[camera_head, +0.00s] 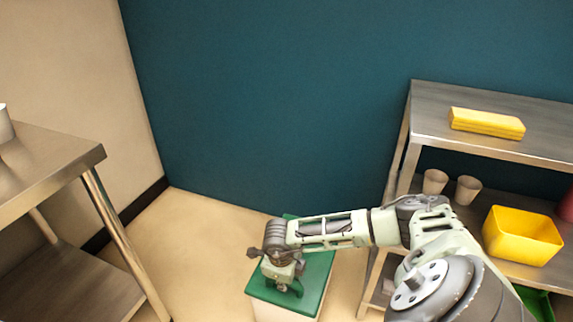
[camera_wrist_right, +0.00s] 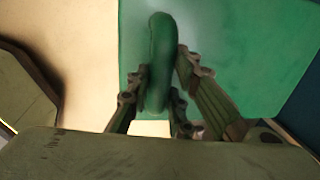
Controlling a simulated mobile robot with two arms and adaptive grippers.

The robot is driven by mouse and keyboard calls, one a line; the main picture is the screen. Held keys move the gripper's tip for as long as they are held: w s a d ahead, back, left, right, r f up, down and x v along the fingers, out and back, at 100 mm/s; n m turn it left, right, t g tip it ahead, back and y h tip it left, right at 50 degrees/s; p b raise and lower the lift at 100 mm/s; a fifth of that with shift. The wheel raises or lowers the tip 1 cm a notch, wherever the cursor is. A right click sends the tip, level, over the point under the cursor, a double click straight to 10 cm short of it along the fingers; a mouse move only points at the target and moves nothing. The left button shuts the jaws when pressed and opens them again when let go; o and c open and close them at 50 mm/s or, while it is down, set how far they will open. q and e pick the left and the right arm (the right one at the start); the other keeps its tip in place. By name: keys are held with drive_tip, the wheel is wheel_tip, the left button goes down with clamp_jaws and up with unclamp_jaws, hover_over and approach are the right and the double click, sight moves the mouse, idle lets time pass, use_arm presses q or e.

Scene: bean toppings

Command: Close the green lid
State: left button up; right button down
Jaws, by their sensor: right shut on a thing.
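The green lid (camera_head: 315,277) lies on top of a pale bin (camera_head: 272,312) on the floor, in the lower middle of the head view. The lid (camera_wrist_right: 235,60) fills the upper right of the right wrist view, with its curved green handle (camera_wrist_right: 160,60) standing up from it. My right gripper (camera_head: 283,285) points down at the lid. In the wrist view the fingers of my right gripper (camera_wrist_right: 160,95) are on both sides of the handle, shut on it. Whether the lid sits fully flat is hidden by my arm. My left gripper is in neither view.
A metal table (camera_head: 60,165) with a lower shelf stands at the left. A metal rack (camera_head: 460,135) at the right holds a yellow block (camera_head: 486,123), a yellow bin (camera_head: 522,236) and two cups (camera_head: 434,182). Floor (camera_head: 190,240) is clear left of the bin.

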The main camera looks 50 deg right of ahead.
drive_tip(key=shift+s+a+f, duration=0.5)
drive_tip(key=shift+a+f, duration=0.05)
drive_tip(key=shift+f, duration=0.2)
drive_tip(key=c, duration=1.6)
unclamp_jaws()
drive_tip(key=shift+w+d+f, duration=0.1)
drive_tip(key=shift+o, duration=0.2)
drive_tip(key=shift+w+r, duration=0.1)
drive_tip(key=shift+r, duration=0.1)
drive_tip(key=shift+r, duration=0.2)
wheel_tip(320, 180, up, 11)
drive_tip(key=a, duration=0.1)
drive_tip(key=shift+s+a+r, duration=0.2)
drive_tip(key=shift+s, duration=0.2)
